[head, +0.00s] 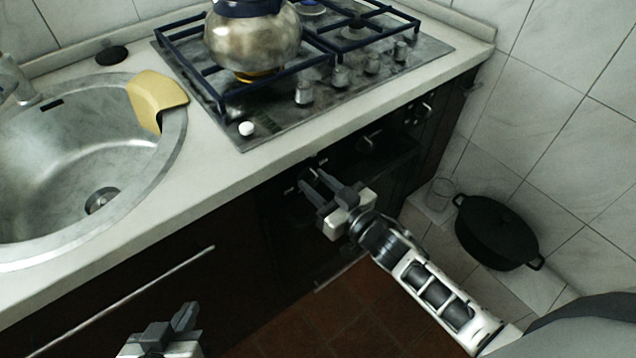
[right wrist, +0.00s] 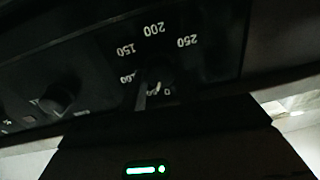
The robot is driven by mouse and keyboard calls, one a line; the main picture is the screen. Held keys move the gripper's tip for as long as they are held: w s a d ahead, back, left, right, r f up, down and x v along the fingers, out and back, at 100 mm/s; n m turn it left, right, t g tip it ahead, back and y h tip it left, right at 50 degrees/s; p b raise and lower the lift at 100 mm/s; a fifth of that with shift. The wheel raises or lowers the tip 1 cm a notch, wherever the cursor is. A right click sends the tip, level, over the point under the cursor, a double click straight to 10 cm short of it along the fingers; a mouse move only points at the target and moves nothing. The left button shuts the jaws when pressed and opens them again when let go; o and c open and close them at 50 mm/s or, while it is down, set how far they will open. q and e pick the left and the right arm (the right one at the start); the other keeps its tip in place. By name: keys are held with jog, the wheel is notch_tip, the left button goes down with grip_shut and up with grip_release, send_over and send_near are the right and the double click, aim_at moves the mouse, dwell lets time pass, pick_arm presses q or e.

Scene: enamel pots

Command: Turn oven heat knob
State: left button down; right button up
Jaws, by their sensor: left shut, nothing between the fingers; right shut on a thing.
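The oven heat knob (right wrist: 158,76) is dark and sits on the black panel. The printed numbers 150, 200 and 250 show upside down around it in the right wrist view. My right gripper (head: 314,181) reaches the oven's front panel (head: 345,152) below the counter and is shut on the knob. In the head view the fingers hide the held knob. The knob's exact setting is too dark to read. My left gripper (head: 183,318) is shut and empty at the bottom left, away from the oven, in front of the dark cabinet.
Another knob (head: 369,143) is on the panel to the right. A hob (head: 350,110) with a metal kettle (head: 252,45) is above on the counter. A sink (head: 75,160) with a yellow board (head: 155,92) is at left. A black pot (head: 497,232) stands at right.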

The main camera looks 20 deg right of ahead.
jog(key=shift+n, duration=0.3)
jog(key=shift+a+n+p, duration=0.1)
jog(key=shift+n+p, duration=0.5)
jog(key=shift+n, duration=1.9)
jog(key=o, duration=1)
jog(key=v, duration=1.6)
jog(key=shift+a+r, duration=0.1)
jog(key=shift+r, duration=0.25)
jog(key=shift+h, duration=0.3)
